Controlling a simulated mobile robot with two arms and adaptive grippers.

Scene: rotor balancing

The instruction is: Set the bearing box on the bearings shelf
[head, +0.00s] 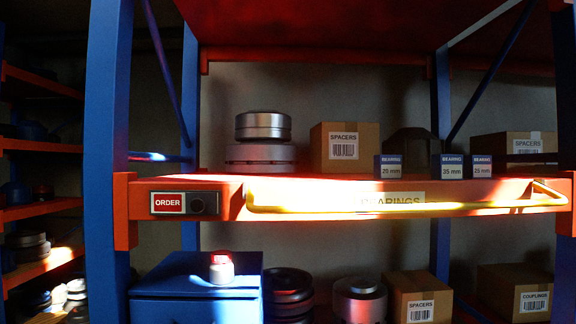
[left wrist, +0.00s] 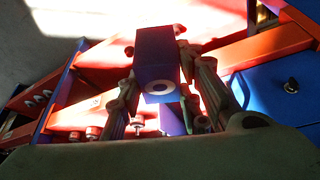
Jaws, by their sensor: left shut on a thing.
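In the left wrist view my left gripper (left wrist: 158,62) is shut on a blue bearing box (left wrist: 156,62), one finger on each side of it. The near end of the box shows a white and dark ring. The head view shows neither of my grippers nor this held box. The bearings shelf (head: 330,206) is an orange board with a label reading BEARINGS, partly covered by a yellow bar (head: 330,209). Blue bearing boxes stand upright along its front: one marked 25 mm (head: 388,166), one marked 35 mm (head: 452,166) and a smaller-looking one (head: 482,166) at the right.
Behind the small boxes stand a spacers carton (head: 344,149), stacked metal rotors (head: 262,139) and a dark housing (head: 413,146). A blue post (head: 108,140) bounds the left. The shelf front left of the 25 mm box looks clear.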

